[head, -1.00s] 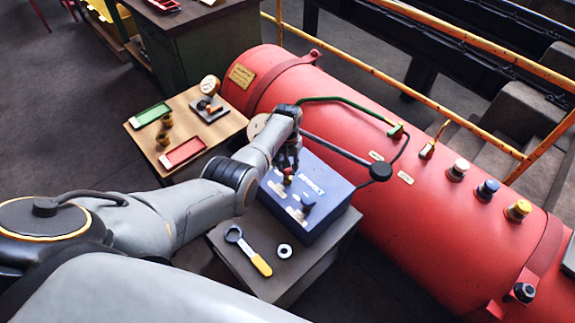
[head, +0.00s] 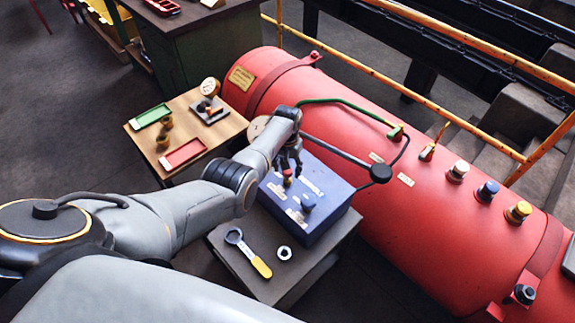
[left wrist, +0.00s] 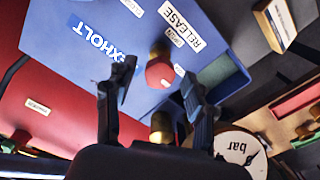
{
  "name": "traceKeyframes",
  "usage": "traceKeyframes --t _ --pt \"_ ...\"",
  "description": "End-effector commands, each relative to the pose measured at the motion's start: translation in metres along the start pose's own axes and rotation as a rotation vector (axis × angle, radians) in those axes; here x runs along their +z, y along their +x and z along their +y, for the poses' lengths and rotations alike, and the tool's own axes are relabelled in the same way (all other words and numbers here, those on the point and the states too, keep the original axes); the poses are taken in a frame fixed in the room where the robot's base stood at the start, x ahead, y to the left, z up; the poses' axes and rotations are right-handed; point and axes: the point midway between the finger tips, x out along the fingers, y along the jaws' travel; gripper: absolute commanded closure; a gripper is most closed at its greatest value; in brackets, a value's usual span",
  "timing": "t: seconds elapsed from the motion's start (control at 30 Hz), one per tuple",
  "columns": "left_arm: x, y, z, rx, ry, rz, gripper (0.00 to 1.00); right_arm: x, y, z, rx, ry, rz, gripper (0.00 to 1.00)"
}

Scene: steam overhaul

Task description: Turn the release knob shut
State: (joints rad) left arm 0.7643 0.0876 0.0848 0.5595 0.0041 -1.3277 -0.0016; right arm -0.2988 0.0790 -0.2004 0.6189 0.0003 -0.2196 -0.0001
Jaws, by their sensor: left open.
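The release knob (left wrist: 160,73), red with a brass base, sits on top of the blue box beside the RELEASE label (left wrist: 182,26). It also shows small in the head view (head: 287,182). My left gripper (left wrist: 148,92) is open, with its fingers spread to either side of the knob in the picture. I see no clear contact with it. In the head view the left gripper (head: 290,165) is just above the blue box (head: 325,222), near the knob. My right gripper is not in view.
A dark blue knob (head: 308,203) stands on the same box. A yellow-handled wrench (head: 255,260) and a ring nut (head: 284,253) lie on the stand in front. A large red boiler (head: 400,210) is behind. A wooden table (head: 146,140) with trays is at left.

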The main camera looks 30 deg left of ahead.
Motion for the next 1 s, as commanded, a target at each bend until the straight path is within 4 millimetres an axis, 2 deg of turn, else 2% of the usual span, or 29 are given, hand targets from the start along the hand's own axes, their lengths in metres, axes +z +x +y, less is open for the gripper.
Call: traceKeyframes --t 0.17,0.37,0.6,0.73,1.0 --pt "-0.001 -0.008 0.0 0.0 0.0 0.001 0.46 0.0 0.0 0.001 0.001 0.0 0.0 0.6" --pt "0.0 -0.032 0.0 0.0 0.0 0.003 0.46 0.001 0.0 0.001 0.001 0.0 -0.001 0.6" --pt "-0.001 -0.081 0.0 0.0 0.0 0.005 0.46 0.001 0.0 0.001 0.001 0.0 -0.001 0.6" --pt "-0.001 -0.102 0.0 0.0 0.0 0.002 0.46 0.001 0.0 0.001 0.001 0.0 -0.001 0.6" --pt "0.0 -0.119 0.0 0.0 0.0 -0.001 0.46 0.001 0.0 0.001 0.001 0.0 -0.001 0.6"
